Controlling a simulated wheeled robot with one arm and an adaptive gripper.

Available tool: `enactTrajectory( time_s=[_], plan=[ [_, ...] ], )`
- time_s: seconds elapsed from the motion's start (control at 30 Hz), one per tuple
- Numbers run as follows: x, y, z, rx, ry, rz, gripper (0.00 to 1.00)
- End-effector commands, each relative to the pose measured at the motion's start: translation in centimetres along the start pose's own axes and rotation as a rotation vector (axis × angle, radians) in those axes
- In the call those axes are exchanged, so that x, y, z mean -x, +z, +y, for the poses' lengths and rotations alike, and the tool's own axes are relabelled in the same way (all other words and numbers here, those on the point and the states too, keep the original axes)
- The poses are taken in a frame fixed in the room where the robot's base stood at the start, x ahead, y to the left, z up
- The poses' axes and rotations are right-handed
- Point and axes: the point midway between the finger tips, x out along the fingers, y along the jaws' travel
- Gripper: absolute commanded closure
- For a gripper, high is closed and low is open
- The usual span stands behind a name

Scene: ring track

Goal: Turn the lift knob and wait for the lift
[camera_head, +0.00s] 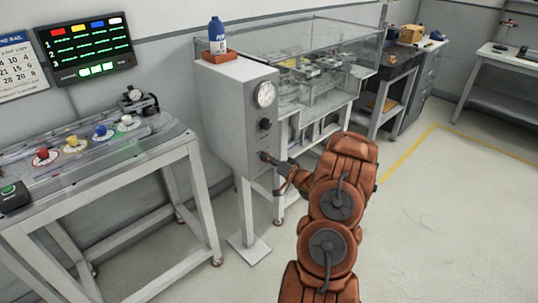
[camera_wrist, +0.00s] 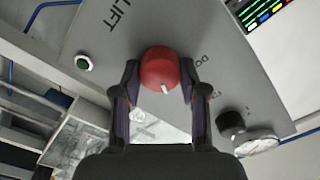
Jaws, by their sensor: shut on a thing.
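The red lift knob (camera_wrist: 158,68) with a white pointer mark is on the grey panel (camera_wrist: 240,70). In the wrist view my gripper (camera_wrist: 160,80) has one finger on each side of the knob and is shut on it. The word LIFT is printed on the panel, and a partly hidden label starting "DO" lies beside the knob. In the head view my gripper (camera_head: 272,160) reaches the lower front of the grey cabinet (camera_head: 226,115), where it mostly hides the knob.
A black knob (camera_head: 265,124) and a round gauge (camera_head: 265,93) sit above on the cabinet. A blue bottle (camera_head: 217,36) stands on top. A glass case (camera_head: 310,50) is behind. A workbench (camera_head: 100,165) is left; floor at right is clear.

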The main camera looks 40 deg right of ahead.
Motion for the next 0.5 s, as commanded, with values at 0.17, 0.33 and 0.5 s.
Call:
enactTrajectory(
  time_s=[0.17,0.33,0.5],
  plan=[
    [0.03,0.02,-0.01,-0.043,0.001,-0.001,0.92],
    [0.03,0.06,0.04,-0.057,0.001,-0.001,0.92],
    [0.02,0.08,0.06,-0.058,0.001,-0.001,0.92]
  ],
)
